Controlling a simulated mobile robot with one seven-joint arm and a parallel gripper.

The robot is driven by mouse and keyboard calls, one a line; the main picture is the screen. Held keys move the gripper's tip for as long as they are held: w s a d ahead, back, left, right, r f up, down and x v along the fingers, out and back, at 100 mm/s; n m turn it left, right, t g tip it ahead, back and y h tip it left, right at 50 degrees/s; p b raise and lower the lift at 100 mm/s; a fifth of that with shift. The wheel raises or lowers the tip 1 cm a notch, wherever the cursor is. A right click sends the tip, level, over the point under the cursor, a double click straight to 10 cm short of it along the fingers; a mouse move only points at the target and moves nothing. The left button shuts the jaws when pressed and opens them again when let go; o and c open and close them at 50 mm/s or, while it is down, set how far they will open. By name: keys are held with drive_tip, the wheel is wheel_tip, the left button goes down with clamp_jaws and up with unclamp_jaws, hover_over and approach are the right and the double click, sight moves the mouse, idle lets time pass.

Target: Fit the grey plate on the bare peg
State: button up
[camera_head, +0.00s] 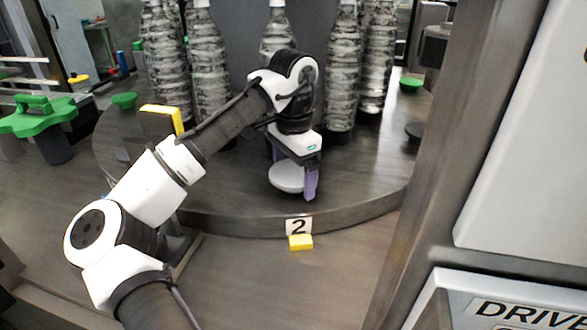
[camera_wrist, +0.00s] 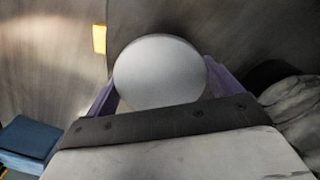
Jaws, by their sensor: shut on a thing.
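The round, pale grey plate (camera_head: 285,178) is between the purple fingers of my gripper (camera_head: 296,181), close above the front part of the round turntable (camera_head: 235,213). The wrist view shows the grey plate (camera_wrist: 158,70) as a disc with a purple finger on each side. My gripper (camera_wrist: 162,86) is shut on it. The plate looks roughly level. Whether it touches anything below is hidden. I cannot make out a bare peg in either view; the area under the plate is covered.
Several clear bottles (camera_head: 208,75) stand behind my gripper. Green discs (camera_head: 124,100) (camera_head: 411,85) and a dark disc (camera_head: 416,130) sit around the turntable. A yellow block (camera_head: 300,242) lies under the number 2 label (camera_head: 298,226). A machine post (camera_head: 460,150) stands at right.

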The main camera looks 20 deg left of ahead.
drive_tip(key=shift+f, duration=0.3)
drive_tip(key=o, duration=0.8)
drive_tip(key=shift+c, duration=0.2)
wheel_tip(320, 180, up, 14)
drive_tip(key=shift+b, duration=0.3)
drive_tip(key=shift+f, duration=0.15)
